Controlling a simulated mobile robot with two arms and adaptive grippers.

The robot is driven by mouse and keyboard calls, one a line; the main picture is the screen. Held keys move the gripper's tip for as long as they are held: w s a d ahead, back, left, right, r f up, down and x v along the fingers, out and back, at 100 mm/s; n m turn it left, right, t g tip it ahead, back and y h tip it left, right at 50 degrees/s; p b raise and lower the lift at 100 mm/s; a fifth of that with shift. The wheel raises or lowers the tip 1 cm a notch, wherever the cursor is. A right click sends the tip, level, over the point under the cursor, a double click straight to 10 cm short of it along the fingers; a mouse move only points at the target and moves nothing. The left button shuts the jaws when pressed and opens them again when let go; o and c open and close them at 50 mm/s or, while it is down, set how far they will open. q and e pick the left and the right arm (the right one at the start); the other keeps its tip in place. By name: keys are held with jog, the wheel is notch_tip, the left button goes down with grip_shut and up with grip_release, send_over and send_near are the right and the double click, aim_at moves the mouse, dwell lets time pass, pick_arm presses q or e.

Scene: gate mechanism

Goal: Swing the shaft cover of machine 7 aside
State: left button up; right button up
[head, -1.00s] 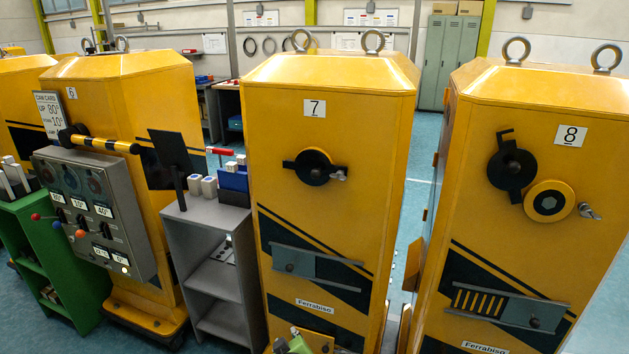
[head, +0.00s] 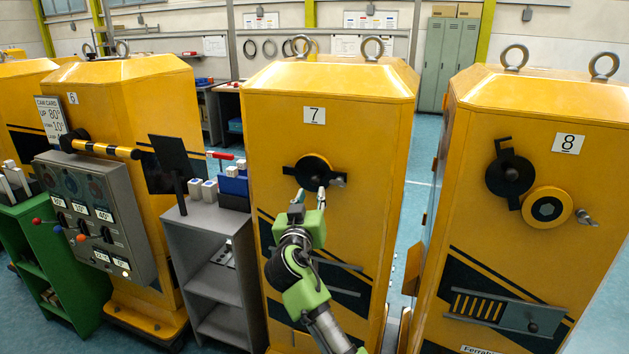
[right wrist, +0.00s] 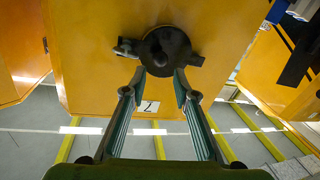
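Machine 7 (head: 340,110) is a yellow cabinet in the middle of the head view. Its black round shaft cover (head: 310,170) sits on the front below the number plate, with a lug to the left and a small latch (head: 339,181) to the right. The cover (right wrist: 166,45) also shows in the right wrist view, upside down, with a knob in its middle. My right gripper (head: 310,194) is at the cover's lower part in the head view. In the right wrist view its fingers (right wrist: 159,76) are apart, pointing at the cover; I cannot tell whether they touch it. My left gripper is not in view.
Machine 8 (head: 560,200) stands to the right, its black cover (head: 510,174) beside an exposed yellow shaft disc (head: 548,207). To the left are a grey shelf (head: 205,219) and a control panel (head: 95,215). A narrow gap separates machines 7 and 8.

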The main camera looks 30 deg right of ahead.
aim_at(315, 183)
jog(key=p+x, duration=0.1)
jog(key=x, duration=0.6)
jog(key=shift+p, duration=0.3)
grip_shut()
